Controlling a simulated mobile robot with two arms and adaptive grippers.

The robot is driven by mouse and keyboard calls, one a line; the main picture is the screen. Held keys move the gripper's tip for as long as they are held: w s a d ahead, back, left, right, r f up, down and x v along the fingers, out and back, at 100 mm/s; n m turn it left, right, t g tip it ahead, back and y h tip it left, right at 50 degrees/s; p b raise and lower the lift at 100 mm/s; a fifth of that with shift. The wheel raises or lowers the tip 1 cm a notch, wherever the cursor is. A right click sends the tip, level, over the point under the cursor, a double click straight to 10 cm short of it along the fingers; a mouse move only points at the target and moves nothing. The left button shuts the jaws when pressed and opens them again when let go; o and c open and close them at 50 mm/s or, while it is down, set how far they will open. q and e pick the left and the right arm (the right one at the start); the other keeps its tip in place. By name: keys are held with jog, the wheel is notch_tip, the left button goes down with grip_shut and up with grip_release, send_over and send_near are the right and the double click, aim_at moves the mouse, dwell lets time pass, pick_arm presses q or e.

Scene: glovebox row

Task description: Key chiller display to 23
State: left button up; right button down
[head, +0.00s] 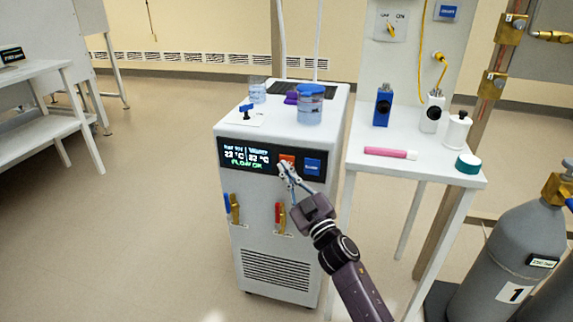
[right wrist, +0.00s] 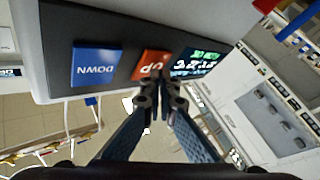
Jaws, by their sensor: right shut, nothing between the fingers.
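The white chiller (head: 265,215) stands on the floor with a dark panel on its upper front. Its display (head: 246,156) shows two temperatures, the left seemingly 22 °C and the right seemingly 32 °C, over green "FLOW OK". To its right are the orange UP button (head: 287,159) and the blue DOWN button (head: 312,167). My right gripper (head: 284,168) is shut and empty, its tips at the UP button's lower edge. In the right wrist view the tips (right wrist: 163,78) overlap the UP button (right wrist: 147,64), beside the DOWN button (right wrist: 97,66). I cannot tell whether they touch. My left gripper is out of view.
Coloured valve handles (head: 281,217) stick out below the panel. A white side table (head: 400,160) and gas cylinder (head: 510,255) stand right; open floor lies left.

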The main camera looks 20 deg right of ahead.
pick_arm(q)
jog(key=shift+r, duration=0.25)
pick_arm(e)
jog(key=shift+w+d, duration=0.15)
jog(key=shift+w, duration=0.1)
jog(key=shift+s, duration=0.2)
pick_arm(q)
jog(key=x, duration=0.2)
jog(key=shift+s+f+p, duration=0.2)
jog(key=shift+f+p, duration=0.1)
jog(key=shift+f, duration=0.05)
pick_arm(e)
jog(key=shift+s+a, duration=0.45)
jog(key=shift+s, duration=0.05)
pick_arm(q)
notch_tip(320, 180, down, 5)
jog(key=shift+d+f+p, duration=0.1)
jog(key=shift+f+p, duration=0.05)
jog(key=shift+p, duration=0.6)
pick_arm(e)
jog(key=s+a, duration=0.1)
jog(key=s, duration=0.1)
jog(key=s+a, duration=0.1)
jog(key=s, duration=0.1)
jog(key=shift+a, duration=0.4)
